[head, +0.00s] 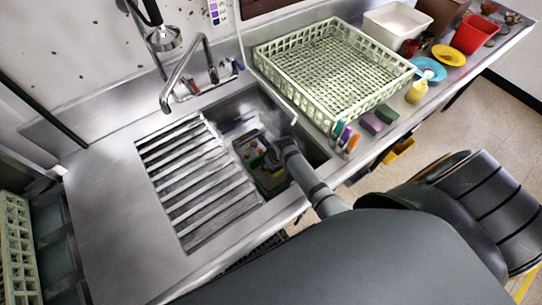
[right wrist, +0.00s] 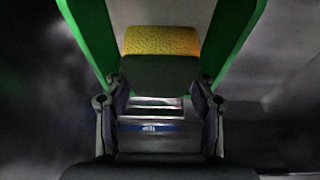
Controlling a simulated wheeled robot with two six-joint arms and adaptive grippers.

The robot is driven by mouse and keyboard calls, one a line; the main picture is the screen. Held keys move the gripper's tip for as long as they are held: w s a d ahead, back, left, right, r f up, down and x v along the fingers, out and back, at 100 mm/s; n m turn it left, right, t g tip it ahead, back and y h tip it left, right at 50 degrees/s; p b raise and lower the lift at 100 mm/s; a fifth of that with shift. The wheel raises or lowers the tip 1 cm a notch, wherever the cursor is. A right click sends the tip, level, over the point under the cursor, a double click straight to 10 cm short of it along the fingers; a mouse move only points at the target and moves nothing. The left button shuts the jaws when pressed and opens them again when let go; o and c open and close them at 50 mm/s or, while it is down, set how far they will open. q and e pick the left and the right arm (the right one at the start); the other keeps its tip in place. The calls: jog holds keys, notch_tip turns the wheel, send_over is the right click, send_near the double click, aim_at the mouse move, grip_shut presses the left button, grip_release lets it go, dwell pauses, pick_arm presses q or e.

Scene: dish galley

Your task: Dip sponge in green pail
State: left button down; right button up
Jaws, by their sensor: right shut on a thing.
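The green pail (head: 270,182) stands low in the sink basin, partly hidden by my right arm and the basin edge. My right gripper (head: 272,152) reaches down into the basin at the pail. In the right wrist view the gripper (right wrist: 160,95) is shut on a sponge (right wrist: 160,42), yellow-orange with a dark layer. Green surfaces flank the sponge on both sides; I cannot tell if they are the pail's walls. How deep the sponge sits is not clear, and it cannot be made out in the head view. My left gripper is not in view.
A slatted drainboard (head: 195,180) lies left of the basin, with a faucet (head: 183,75) behind. A pale green dish rack (head: 335,65) stands to the right. Loose sponges (head: 372,123), a yellow bottle (head: 417,91) and a red container (head: 474,34) line the right counter.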

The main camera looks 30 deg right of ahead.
jog(key=shift+f+b, duration=2.1)
jog(key=shift+f, duration=1.8)
jog(key=shift+r, duration=0.1)
notch_tip(320, 180, up, 13)
jog(key=p, duration=1.3)
jog(key=shift+p, duration=0.35)
jog(key=shift+f, duration=0.25)
